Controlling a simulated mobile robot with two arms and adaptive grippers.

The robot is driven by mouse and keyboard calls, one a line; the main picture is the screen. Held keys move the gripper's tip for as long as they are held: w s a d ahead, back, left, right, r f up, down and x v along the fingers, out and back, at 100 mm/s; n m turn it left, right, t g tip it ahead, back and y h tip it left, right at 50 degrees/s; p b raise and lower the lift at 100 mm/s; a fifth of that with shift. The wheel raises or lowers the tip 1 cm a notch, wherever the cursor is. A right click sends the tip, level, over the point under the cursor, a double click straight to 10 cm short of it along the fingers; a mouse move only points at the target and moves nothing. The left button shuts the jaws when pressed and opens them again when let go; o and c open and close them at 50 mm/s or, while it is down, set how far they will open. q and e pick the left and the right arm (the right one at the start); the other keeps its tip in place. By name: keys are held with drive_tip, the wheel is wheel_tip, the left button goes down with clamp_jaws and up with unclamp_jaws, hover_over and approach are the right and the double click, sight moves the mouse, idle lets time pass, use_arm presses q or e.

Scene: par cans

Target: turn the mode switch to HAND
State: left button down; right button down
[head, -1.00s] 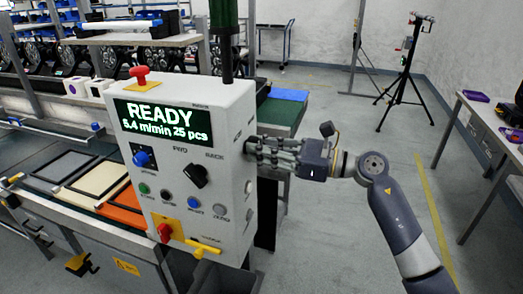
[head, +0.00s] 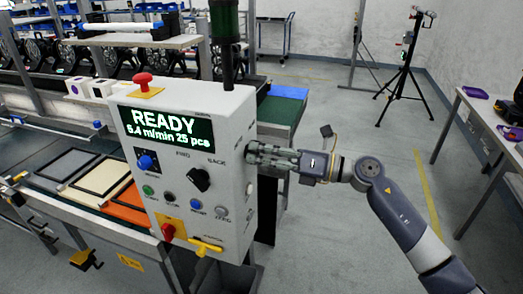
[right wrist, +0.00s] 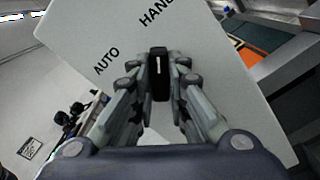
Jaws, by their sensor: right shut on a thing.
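The control box (head: 185,165) stands at the centre of the head view, with READY on its screen. The mode switch (right wrist: 159,72) is on the box's right side face. In the right wrist view it is a black knob with a white mark, below the words AUTO and HAND. The mark points up the picture, roughly towards HAND, with AUTO to its left. My right gripper (head: 272,157) is at that side face. Its fingers, also in the right wrist view (right wrist: 160,90), are shut on the knob from both sides. In the head view the fingers hide the switch. My left gripper is out of view.
The box front carries a red button on top (head: 143,79), a black knob (head: 198,180), a blue knob (head: 146,162), and a yellow handle (head: 207,245) low down. A conveyor bench lies left. A table (head: 490,125) stands at right. Open floor lies between.

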drive_tip(key=shift+r+m, duration=0.1)
drive_tip(key=shift+m, duration=0.2)
drive_tip(key=c, duration=1.6)
unclamp_jaws()
drive_tip(key=shift+o, duration=0.2)
drive_tip(key=shift+d, duration=0.15)
drive_tip(key=v, duration=1.2)
